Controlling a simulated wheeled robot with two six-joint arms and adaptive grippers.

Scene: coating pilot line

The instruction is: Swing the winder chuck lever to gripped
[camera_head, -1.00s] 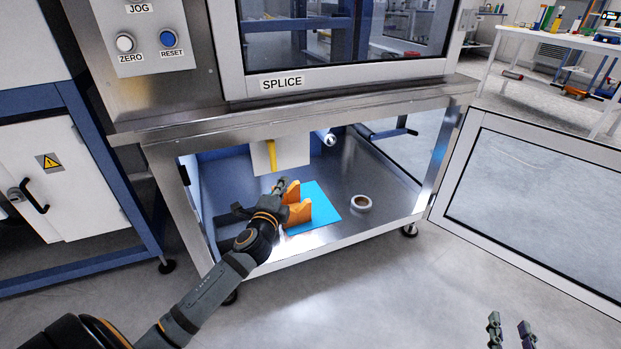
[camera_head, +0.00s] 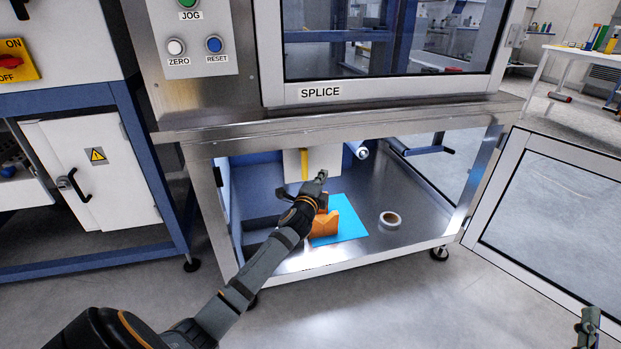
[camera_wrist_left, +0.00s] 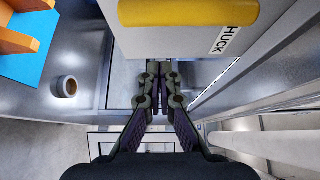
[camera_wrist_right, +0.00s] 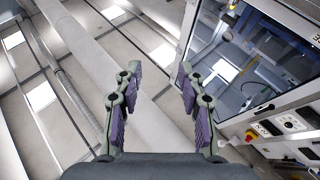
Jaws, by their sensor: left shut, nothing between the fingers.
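The yellow chuck lever (camera_head: 304,165) hangs nearly straight down on the front of a pale box (camera_head: 325,160) inside the open lower bay. My left gripper (camera_head: 320,178) is shut and empty, just right of the lever's lower end in the head view. In the left wrist view the lever (camera_wrist_left: 190,12) crosses the top, above and beyond the shut fingertips (camera_wrist_left: 158,72), with a gap in the picture. A label ending in "HUCK" (camera_wrist_left: 236,38) is beside it. My right gripper (camera_wrist_right: 157,78) is open and empty, away from the bay; only part shows in the head view (camera_head: 588,322).
Below the lever, orange V-shaped blocks (camera_head: 322,224) stand on a blue mat (camera_head: 350,222), with a tape roll (camera_head: 390,219) to the right. A silver roller end (camera_head: 362,153) is right of the box. The bay's framed door (camera_head: 490,225) stands open at right.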

